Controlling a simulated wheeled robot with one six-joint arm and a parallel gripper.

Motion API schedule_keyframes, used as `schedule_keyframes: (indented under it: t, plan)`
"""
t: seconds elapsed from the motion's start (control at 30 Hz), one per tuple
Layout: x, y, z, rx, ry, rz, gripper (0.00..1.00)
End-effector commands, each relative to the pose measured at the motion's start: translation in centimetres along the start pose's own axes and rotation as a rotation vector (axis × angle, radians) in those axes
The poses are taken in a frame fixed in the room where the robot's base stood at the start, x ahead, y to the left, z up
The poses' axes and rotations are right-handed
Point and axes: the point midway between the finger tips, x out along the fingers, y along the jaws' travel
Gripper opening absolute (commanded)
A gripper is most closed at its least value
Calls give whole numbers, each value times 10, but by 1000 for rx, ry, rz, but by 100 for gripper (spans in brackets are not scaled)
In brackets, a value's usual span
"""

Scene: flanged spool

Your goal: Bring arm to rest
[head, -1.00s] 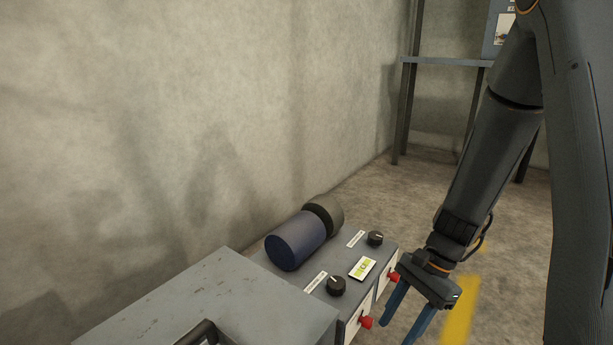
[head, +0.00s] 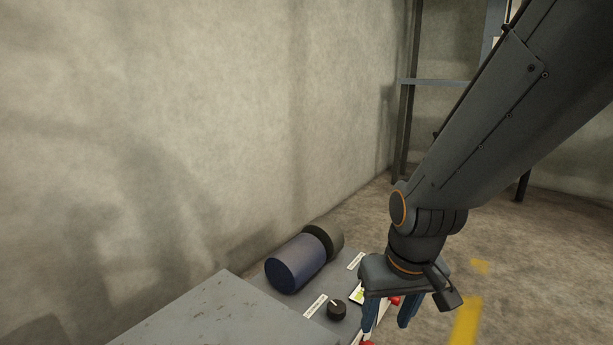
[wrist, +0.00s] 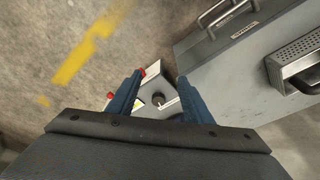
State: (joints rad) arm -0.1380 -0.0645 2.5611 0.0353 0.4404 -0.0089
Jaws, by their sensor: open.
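My gripper (head: 388,318) is open and empty, with two blue fingers pointing down. In the head view it is in front of the right end of the grey control panel (head: 270,291) and hides part of it. In the wrist view its fingers (wrist: 155,100) are spread apart, with the panel and a black knob (wrist: 158,99) showing between them. A blue cylinder with a dark flanged end, the spool (head: 297,262), lies on its side at the panel's wall side, apart from my gripper.
A grey cabinet (head: 215,315) stands at the front left; its handle (wrist: 226,14) shows in the wrist view. Red buttons (wrist: 110,96) sit on the panel's front. A shelf frame (head: 404,130) stands at the back by the wall. The floor at right, with a yellow stripe (head: 466,322), is open.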

Motion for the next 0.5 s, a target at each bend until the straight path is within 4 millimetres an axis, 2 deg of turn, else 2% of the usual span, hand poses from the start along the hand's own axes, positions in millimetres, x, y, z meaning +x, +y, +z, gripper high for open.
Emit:
schedule_keyframes:
  t: [0.17,0.3,0.5]
  plan:
    - [-35,-52,15,-106,-27,-44,46]
    - [-66,-95,38,-206,-59,-85,46]
    - [-97,-134,66,-307,-97,-124,46]
